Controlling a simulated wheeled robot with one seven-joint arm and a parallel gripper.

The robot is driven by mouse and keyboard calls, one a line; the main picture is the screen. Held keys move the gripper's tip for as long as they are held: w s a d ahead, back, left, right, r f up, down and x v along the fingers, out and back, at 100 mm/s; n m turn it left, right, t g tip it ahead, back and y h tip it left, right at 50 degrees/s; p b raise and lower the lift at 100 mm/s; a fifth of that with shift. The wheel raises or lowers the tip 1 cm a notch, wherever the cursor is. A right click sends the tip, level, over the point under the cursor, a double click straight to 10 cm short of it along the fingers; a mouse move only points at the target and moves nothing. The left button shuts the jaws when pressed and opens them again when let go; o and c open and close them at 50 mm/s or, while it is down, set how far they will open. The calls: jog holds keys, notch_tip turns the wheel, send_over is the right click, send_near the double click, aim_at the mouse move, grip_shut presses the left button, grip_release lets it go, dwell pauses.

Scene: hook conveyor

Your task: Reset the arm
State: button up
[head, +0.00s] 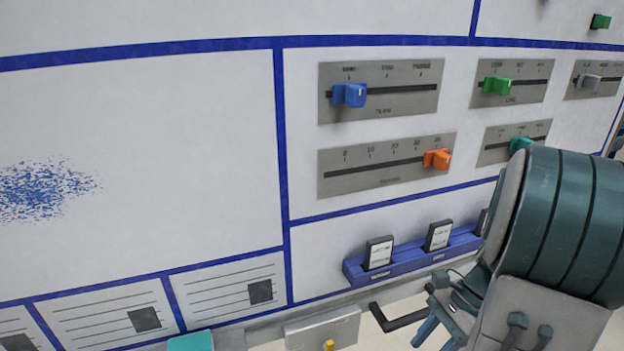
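My arm fills the lower right of the head view as thick dark green ribbed links with grey plates. Near its lower left side, bluish-grey parts that may be my gripper (440,322) show in front of the counter below the panel. Fingertips cannot be made out clearly, and I cannot tell whether they are apart or together. Nothing held is visible. The arm hides part of the panel's right side and of the blue rack.
A white wall panel has sliders with blue (350,94), orange (437,159), green (497,85), teal (520,144) and grey (588,81) knobs. A blue rack (410,259) holds cards. Below are a black bent handle (400,320), a grey box (322,330) and a teal object (190,342).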

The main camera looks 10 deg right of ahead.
jog(key=a+r+n+t+h+p, duration=0.2)
jog(key=a+r+n+t+h, duration=0.2)
jog(key=a+r+n, duration=0.6)
jog(key=a+n+h, duration=0.2)
jog(key=a+n, duration=0.1)
jog(key=n, duration=0.4)
jog(key=shift+s+a+r+n+t+h, duration=0.15)
jog(key=shift+r+n+t+h, duration=0.15)
jog(key=shift+r+n+h, duration=0.1)
